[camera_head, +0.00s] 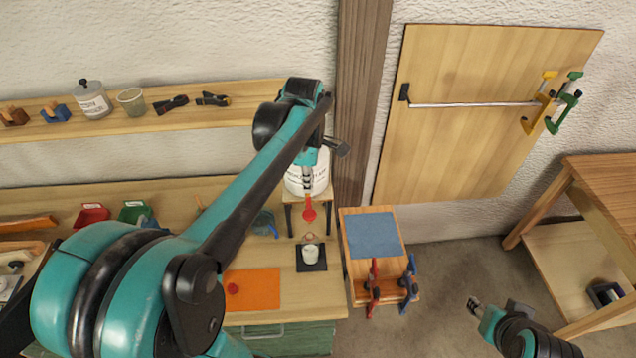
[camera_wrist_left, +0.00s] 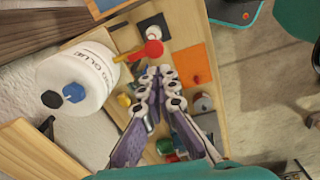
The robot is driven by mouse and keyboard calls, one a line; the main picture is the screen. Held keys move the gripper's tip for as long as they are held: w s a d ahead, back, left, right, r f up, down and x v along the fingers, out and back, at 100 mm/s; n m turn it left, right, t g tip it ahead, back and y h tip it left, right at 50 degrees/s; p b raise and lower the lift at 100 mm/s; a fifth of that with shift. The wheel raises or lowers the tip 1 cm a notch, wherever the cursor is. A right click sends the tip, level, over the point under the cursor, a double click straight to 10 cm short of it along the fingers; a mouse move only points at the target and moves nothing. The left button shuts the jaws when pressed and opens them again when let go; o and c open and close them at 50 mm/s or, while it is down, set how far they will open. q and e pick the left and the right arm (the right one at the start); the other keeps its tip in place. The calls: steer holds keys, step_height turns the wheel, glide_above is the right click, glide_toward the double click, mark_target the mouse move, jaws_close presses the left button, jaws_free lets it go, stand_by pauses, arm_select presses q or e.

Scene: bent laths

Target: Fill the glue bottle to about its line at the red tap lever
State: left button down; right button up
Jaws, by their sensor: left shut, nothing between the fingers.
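A white glue drum (camera_head: 295,185) stands on a small wooden stand, partly hidden by my left arm. Its red tap lever (camera_head: 309,212) sticks out at the front; it also shows in the left wrist view (camera_wrist_left: 151,49). A small whitish bottle (camera_head: 310,254) stands on a black mat (camera_head: 321,265) below the tap; the left wrist view shows it too (camera_wrist_left: 152,31). Its line and fill level are too small to tell. My left gripper (camera_head: 308,182) is shut and empty, just above the lever and apparently apart from it. My right gripper (camera_head: 475,306) is far from the bench, at lower right.
An orange mat (camera_head: 262,290) lies left of the bottle. A red tray (camera_head: 91,214) and a green tray (camera_head: 134,211) sit further left. Right of the bench, a low stand carries a blue pad (camera_head: 373,234) and clamps (camera_head: 409,284). A shelf (camera_head: 200,118) runs along the wall.

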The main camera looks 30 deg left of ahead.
mark_target(309, 215)
arm_select(q)
steer(key=shift+w+a+r+n+p, duration=0.45)
steer(key=shift+w+r+n, duration=0.25)
steer(key=shift+r+n, duration=0.15)
arm_select(e)
steer(key=shift+w+d+r, duration=0.1)
steer(key=shift+w+r, duration=0.1)
steer(key=shift+r, duration=0.3)
steer(key=shift+w+r, duration=0.2)
steer(key=shift+r, duration=0.25)
steer(key=shift+s, duration=0.1)
arm_select(q)
steer(key=shift+f, duration=0.1)
step_height(309, 215, down, 14)
steer(key=shift+r, duration=0.1)
